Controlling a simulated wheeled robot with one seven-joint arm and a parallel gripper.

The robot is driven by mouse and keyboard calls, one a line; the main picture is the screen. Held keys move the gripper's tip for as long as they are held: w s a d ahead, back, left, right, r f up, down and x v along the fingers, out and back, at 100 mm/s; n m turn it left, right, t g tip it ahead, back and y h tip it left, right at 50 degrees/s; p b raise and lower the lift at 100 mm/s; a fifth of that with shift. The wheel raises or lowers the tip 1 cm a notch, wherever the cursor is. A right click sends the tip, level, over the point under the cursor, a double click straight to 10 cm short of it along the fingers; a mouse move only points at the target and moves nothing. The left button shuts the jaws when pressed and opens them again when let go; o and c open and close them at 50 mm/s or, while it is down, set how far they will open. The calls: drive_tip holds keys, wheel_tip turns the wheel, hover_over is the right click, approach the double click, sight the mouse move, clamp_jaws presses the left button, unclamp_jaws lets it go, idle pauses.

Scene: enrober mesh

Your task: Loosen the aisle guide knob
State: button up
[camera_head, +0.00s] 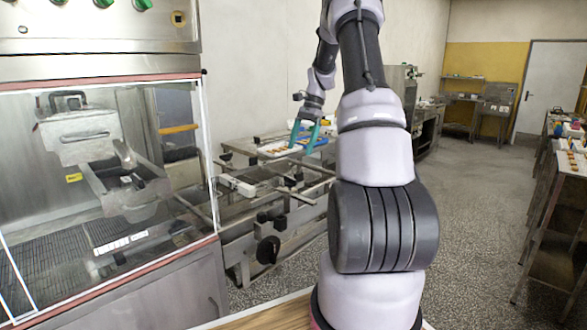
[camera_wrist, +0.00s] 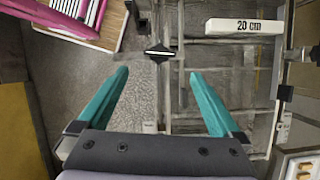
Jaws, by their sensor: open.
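My gripper (camera_head: 305,133) is over the far part of the metal conveyor frame (camera_head: 245,262), with its teal fingers pointing down. In the wrist view my gripper (camera_wrist: 158,74) is open, with nothing between its fingers. A small black knob-like part (camera_wrist: 160,54) with a pale stripe across it sits on a rail just beyond the fingertips, roughly centred between them and apart from them. I cannot tell for sure that it is the aisle guide knob. In the head view, other black knobs (camera_head: 263,217) and a round black handwheel (camera_head: 268,250) are on the frame's near side.
A white block marked 20 cm (camera_wrist: 248,26) lies across the rails. A black clamp (camera_wrist: 285,92) is on the right rail. The glazed enrober cabinet (camera_head: 110,190) stands left. A pink-edged item (camera_wrist: 75,14) is at upper left. The speckled aisle floor (camera_head: 475,220) is clear at right.

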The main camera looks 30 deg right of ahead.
sight(290, 178)
drive_tip(key=x, duration=1)
drive_tip(key=shift+a+f, duration=0.2)
drive_tip(key=shift+f, duration=0.05)
drive_tip(key=c, duration=1.2)
drive_tip(key=shift+n, duration=0.5)
drive_tip(key=shift+n+g, duration=0.3)
drive_tip(key=o, duration=1.2)
